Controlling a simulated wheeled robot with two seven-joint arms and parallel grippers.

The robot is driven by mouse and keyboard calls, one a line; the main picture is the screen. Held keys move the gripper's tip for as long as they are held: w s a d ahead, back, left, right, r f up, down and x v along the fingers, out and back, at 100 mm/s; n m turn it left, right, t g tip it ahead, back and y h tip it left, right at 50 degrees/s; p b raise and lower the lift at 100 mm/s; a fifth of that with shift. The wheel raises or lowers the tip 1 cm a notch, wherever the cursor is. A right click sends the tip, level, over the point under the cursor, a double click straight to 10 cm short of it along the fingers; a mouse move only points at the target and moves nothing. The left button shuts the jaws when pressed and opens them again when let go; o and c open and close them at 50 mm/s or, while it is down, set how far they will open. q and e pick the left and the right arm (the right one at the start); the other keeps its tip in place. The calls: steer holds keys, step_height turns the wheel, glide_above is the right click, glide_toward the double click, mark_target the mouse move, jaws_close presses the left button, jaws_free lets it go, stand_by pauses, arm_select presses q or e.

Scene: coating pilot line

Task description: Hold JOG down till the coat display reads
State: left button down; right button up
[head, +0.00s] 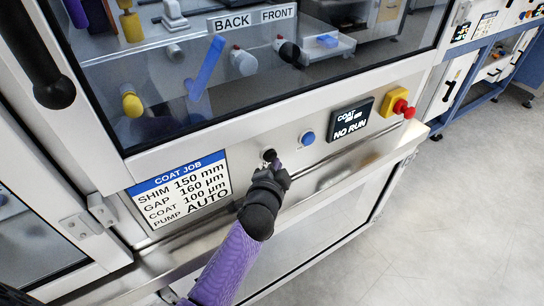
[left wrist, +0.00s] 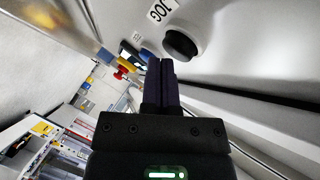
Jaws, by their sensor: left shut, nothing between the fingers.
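The black JOG button (head: 269,155) sits on the front panel below the window. In the left wrist view the button (left wrist: 181,43) stands out beside its JOG label (left wrist: 161,10). My left gripper (head: 277,168) is shut and empty, just below and beside the button. In the left wrist view its closed fingers (left wrist: 160,64) point toward the panel, slightly to one side of the button; I see no clear contact. The coat display (head: 350,122) reads NO RUN, with small text unreadable under COAT. My right gripper is not in view.
A blue button (head: 307,137) lies between JOG and the display. A red stop button (head: 403,108) on a yellow base is farther right. The COAT JOB card (head: 181,190) is to the left. A metal ledge (head: 330,167) runs below the panel.

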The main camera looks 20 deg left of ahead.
arm_select(q)
steer(key=shift+w+a, duration=0.35)
steer(key=shift+a, duration=0.05)
stand_by(0.5)
stand_by(3.1)
steer(key=shift+s+d, duration=0.6)
steer(key=shift+d, duration=0.1)
